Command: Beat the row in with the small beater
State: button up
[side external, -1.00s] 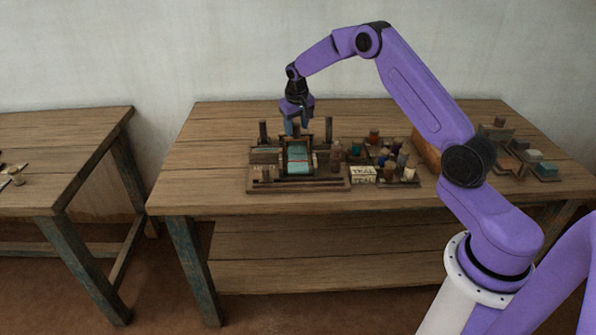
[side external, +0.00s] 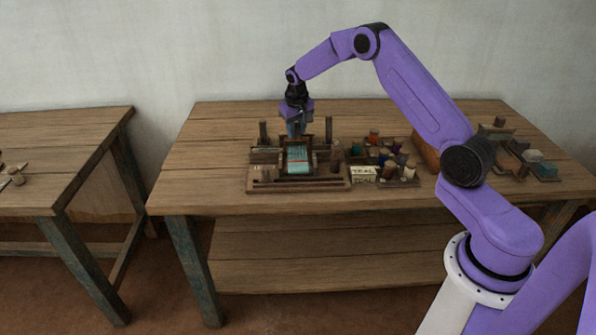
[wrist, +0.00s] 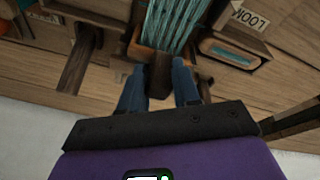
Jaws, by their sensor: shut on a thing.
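The small loom (side external: 265,186) stands on the table, with teal threads and cloth (side external: 298,156) in its middle. In the wrist view the teal threads (wrist: 170,22) run up from the gripper. My gripper (side external: 297,130) is over the loom's back part, pointing down. In the wrist view its blue fingers are shut on a dark brown wooden piece (wrist: 160,75), which looks like the small beater's grip. The beater's lower part meets the end of the threads in that view; I cannot tell whether it touches them. A thin reddish line crosses the cloth.
Spools in a tray (side external: 385,160) and cards marked TEAL (side external: 363,174) sit right of the loom. A LOOM label (wrist: 248,15) shows in the wrist view. The table's left part is clear.

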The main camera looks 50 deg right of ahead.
jog(key=shift+s+a, duration=2.3)
jog(key=shift+s, duration=0.2)
jog(key=shift+s+a, duration=0.35)
jog(key=shift+s, duration=0.05)
jog(key=shift+f, duration=0.1)
jog(key=shift+w+d, duration=2.55)
jog(key=shift+w, duration=0.15)
jog(key=o, duration=0.8)
